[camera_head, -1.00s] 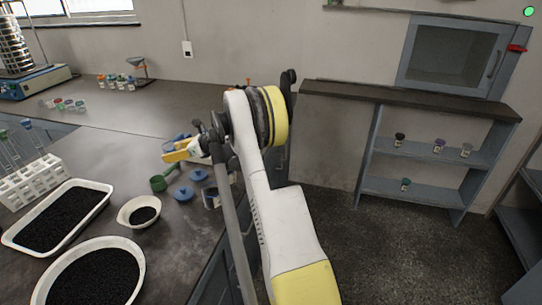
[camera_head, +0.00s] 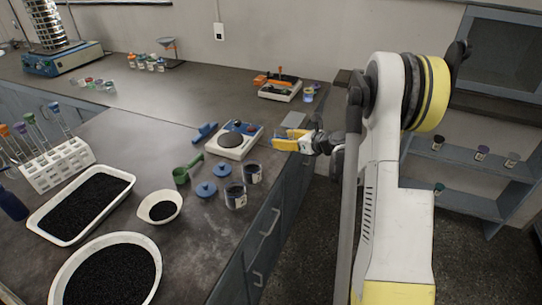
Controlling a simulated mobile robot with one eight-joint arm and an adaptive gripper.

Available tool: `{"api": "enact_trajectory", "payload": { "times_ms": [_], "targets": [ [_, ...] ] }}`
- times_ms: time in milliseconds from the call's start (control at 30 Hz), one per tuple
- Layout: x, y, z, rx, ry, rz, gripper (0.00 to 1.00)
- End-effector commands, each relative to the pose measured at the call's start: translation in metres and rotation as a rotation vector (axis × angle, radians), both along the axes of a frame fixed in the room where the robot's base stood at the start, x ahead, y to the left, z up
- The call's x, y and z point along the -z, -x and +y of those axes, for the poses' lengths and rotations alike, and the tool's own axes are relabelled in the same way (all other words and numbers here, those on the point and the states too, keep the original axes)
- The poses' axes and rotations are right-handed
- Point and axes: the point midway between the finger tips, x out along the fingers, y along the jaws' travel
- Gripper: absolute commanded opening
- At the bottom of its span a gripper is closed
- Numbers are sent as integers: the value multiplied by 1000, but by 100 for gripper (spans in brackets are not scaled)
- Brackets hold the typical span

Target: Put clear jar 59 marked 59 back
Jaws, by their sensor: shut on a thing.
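My gripper (camera_head: 290,143) reaches left from my arm, above the right edge of the bench. Its yellow jaws are closed. The thing between them is hidden or too small to make out. Two clear jars with dark contents stand on the bench below and left of the gripper, a rear one (camera_head: 252,174) and a front one (camera_head: 236,198). Small jars (camera_head: 482,153) also stand on the wall shelf at the right. I cannot read a 59 on any jar.
A balance (camera_head: 233,143), two blue lids (camera_head: 206,189), a green scoop (camera_head: 182,175) and a white bowl (camera_head: 160,208) are on the bench. A tray with orange items (camera_head: 280,90) stands at the back. The blue shelf unit (camera_head: 465,203) is beyond the arm.

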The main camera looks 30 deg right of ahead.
Motion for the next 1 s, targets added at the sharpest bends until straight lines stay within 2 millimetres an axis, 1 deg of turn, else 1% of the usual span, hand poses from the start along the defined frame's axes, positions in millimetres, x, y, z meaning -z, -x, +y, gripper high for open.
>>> {"api": "enact_trajectory", "payload": {
  "times_ms": [33, 100, 200, 333, 500, 567, 700, 733, 1000],
  "targets": [
    [14, -12, 10, -5, 0, 0, 18],
    [24, -26, 20, -5, 0, 0, 18],
    [36, -43, 32, -4, 0, 0, 18],
    [45, -58, 41, -2, -1, 0, 18],
    [52, -62, 43, 1, 0, 0, 18],
    [60, -62, 43, 1, 0, 0, 18],
    [84, -62, 43, 0, 0, 0, 18],
    [87, -62, 43, 0, 0, 0, 18],
    [86, -62, 43, 0, 0, 0, 18]
  ]
}}
